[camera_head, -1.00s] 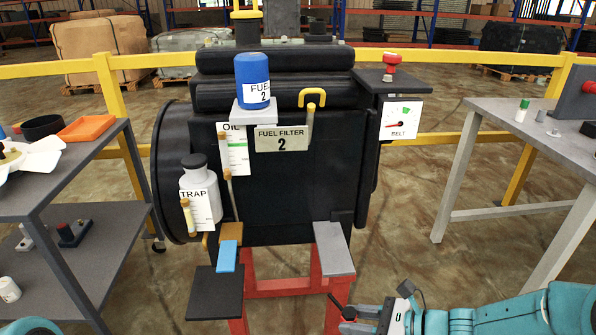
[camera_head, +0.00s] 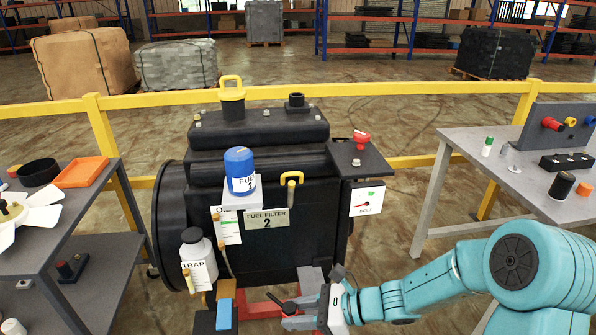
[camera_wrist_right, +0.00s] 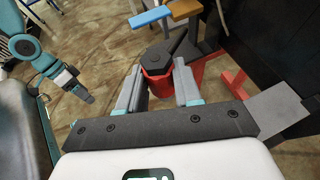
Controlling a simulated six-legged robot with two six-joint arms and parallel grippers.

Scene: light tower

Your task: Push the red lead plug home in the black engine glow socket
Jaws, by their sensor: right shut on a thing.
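My right gripper (camera_head: 292,316) is low in front of the engine, below its dark front. It is shut on a dark piece (camera_head: 282,304); the right wrist view shows a black top over a red body (camera_wrist_right: 155,84) between the fingers (camera_wrist_right: 160,90). I cannot tell whether this is the red lead plug. My left gripper (camera_wrist_right: 86,97) shows small in the right wrist view.
The engine (camera_head: 285,240) carries a blue fuel filter (camera_head: 239,165), a white trap bottle (camera_head: 199,262) and a belt gauge (camera_head: 367,198). A grey shelf cart (camera_head: 100,205) stands left, a grey table (camera_head: 470,150) right. A yellow rail (camera_head: 400,93) runs behind.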

